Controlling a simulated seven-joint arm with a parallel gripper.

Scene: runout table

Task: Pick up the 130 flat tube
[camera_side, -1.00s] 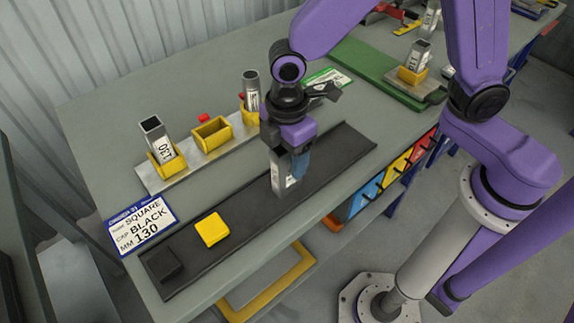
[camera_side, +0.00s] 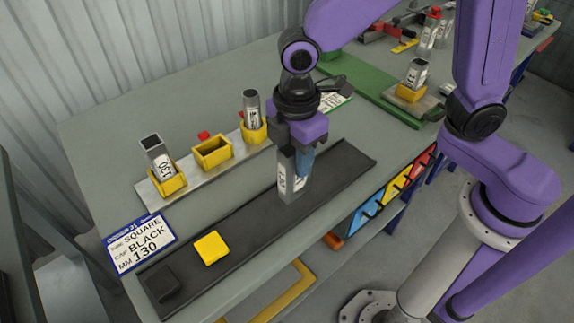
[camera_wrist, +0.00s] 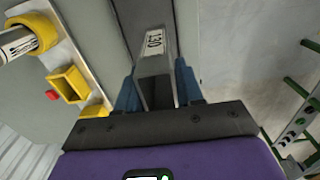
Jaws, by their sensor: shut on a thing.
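The 130 flat tube (camera_side: 290,180) is a grey metal tube with a white label, upright between the blue fingers of my gripper (camera_side: 303,163). In the wrist view the tube (camera_wrist: 154,65) runs away from the camera, its label reading 130, with a finger of my gripper (camera_wrist: 157,90) on each side. My gripper is shut on it. Its lower end is at the black runout strip (camera_side: 235,225); I cannot tell whether it touches. Another tube marked 130 (camera_side: 158,158) leans in the left yellow holder.
The middle yellow holder (camera_side: 212,151) is empty; a round tube (camera_side: 251,108) stands in the right one. A yellow block (camera_side: 211,248) and a black block (camera_side: 160,283) lie on the strip. A card (camera_side: 140,240) reads SQUARE, BLACK, 130. A green board (camera_side: 372,88) lies behind.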

